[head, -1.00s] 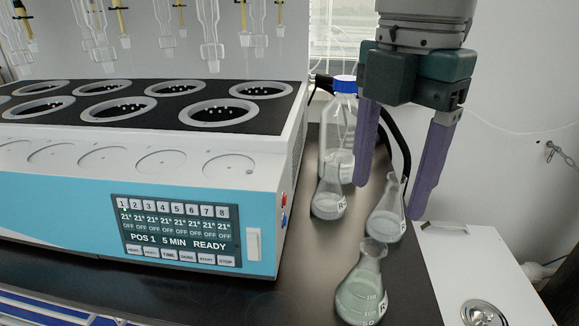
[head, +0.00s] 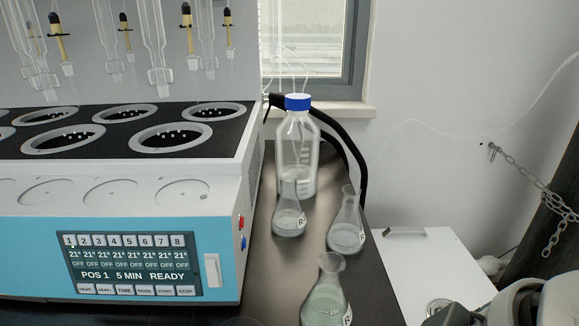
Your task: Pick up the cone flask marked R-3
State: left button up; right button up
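Three glass cone flasks stand upright on the dark bench to the right of the blue-fronted machine. The back left flask (head: 289,221) stands in front of a large bottle and carries a label starting with "R". The back right flask (head: 346,235) also carries a label starting with "R". The front flask (head: 326,302) holds pale greenish liquid, and its label is partly turned away at the right side. I cannot read the number on any label, so I cannot tell which is R-3.
The blue-capped bottle (head: 297,150) stands behind the flasks, with a black hose curving beside it. The machine (head: 130,258) borders them on the left. A white cabinet (head: 425,265) sits lower, past the bench's right edge. A chain (head: 535,190) hangs at the right.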

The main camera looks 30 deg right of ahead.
aim_at(345, 234)
jog(key=k+z, duration=0.1)
jog(key=z, duration=0.25)
jog(key=l+z, duration=0.1)
jog(key=z, duration=0.25)
jog(key=k+l+z, duration=0.1)
jog(key=z, duration=0.25)
jog(key=i+u, duration=0.25)
jog(key=i, duration=0.15)
jog(key=i+l+u, duration=0.3)
jog(key=i+j, duration=0.1)
